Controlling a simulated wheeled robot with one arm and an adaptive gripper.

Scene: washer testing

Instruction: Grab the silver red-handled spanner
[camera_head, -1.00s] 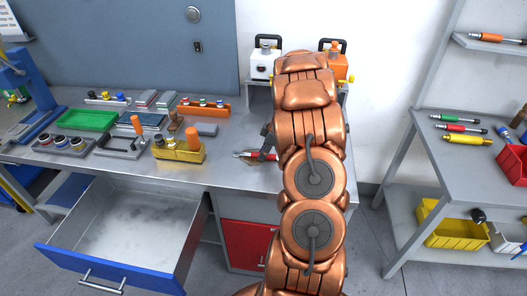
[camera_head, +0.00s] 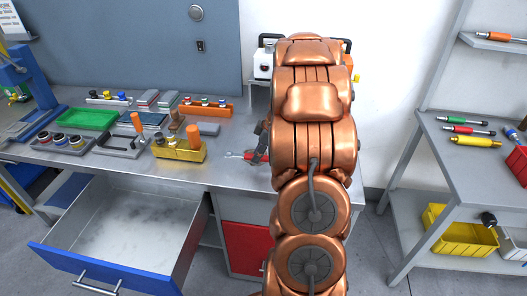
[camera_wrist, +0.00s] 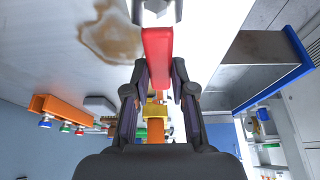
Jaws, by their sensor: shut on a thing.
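The silver spanner with a red handle (camera_wrist: 157,48) is between the two dark fingers of my gripper (camera_wrist: 157,75) in the wrist view. Its silver head (camera_wrist: 155,10) shows at the top edge of that view. In the head view the spanner (camera_head: 238,155) shows at the front right of the grey workbench, with its silver end pointing left. My gripper (camera_head: 260,150) is shut on the red handle there, partly hidden behind my copper arm. I cannot tell whether the spanner touches the bench top.
An open drawer (camera_head: 70,257) juts out below the workbench (camera_head: 215,172). A yellow holder (camera_head: 190,153) and a green tray (camera_head: 88,119) stand left of the gripper. A brown stain (camera_wrist: 110,40) marks the bench. A shelf unit (camera_head: 425,150) with tools stands right.

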